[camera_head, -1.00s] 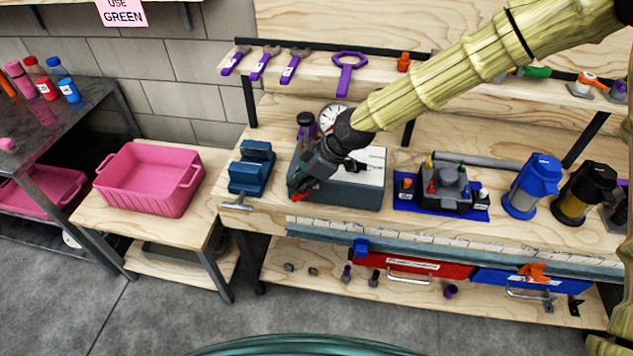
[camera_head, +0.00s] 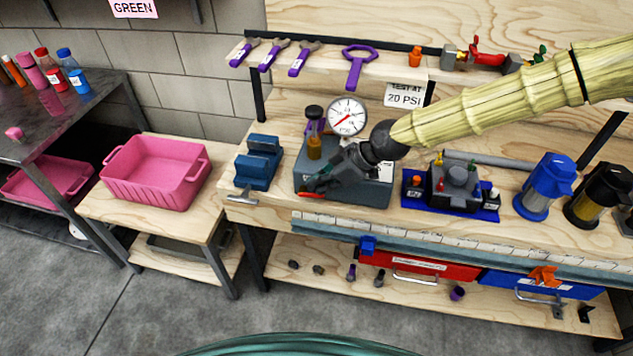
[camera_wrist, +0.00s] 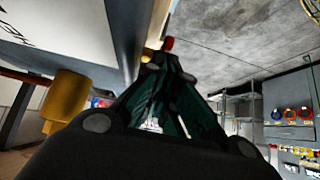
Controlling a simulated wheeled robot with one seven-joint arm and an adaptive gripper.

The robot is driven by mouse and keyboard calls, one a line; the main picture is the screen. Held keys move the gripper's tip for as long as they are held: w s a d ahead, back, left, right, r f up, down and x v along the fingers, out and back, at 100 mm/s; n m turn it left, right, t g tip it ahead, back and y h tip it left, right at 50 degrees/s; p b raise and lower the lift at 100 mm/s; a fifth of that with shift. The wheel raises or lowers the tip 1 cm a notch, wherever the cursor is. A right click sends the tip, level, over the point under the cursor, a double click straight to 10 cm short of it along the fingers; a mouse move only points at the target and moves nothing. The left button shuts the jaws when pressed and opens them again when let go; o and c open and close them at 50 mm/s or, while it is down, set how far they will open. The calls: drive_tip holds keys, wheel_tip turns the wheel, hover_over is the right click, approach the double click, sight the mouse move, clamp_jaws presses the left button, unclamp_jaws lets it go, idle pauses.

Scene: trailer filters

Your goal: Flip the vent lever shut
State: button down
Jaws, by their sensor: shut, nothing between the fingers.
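A red handle, which looks like the vent lever (camera_head: 312,195), shows low on the front left of the grey test box (camera_head: 345,192). My gripper (camera_head: 318,183) is shut and empty, just above and beside this handle; I cannot tell whether they touch. In the wrist view, the dark fingers (camera_wrist: 165,72) come together beside the box wall. A brass fitting (camera_wrist: 68,95) with an orange-red bar stands left of the fingers. A small red tip shows beyond the fingertips; what it belongs to is unclear. The lever's exact angle is partly hidden by my gripper.
A blue vise (camera_head: 257,163) is close on the left. A blue tray with a dark fixture (camera_head: 455,190) is on the right. A pink bin (camera_head: 155,175) stands further left.

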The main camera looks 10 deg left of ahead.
sight(313, 193)
drive_tip(key=shift+a+f, duration=0.1)
drive_tip(key=shift+a, duration=0.1)
drive_tip(key=shift+a+f, duration=0.25)
drive_tip(key=shift+a, duration=0.3)
drive_tip(key=shift+r, duration=0.1)
drive_tip(key=r, duration=0.1)
drive_tip(key=r+p, duration=0.2)
drive_tip(key=shift+a+r, duration=0.25)
drive_tip(key=shift+r, duration=0.1)
drive_tip(key=shift+d+r, duration=0.1)
drive_tip(key=shift+r, duration=0.1)
drive_tip(key=d+r+b, duration=0.2)
drive_tip(key=d+r, duration=0.1)
drive_tip(key=d, duration=0.5)
drive_tip(key=shift+d+r+b, duration=0.35)
drive_tip(key=shift+r, duration=0.05)
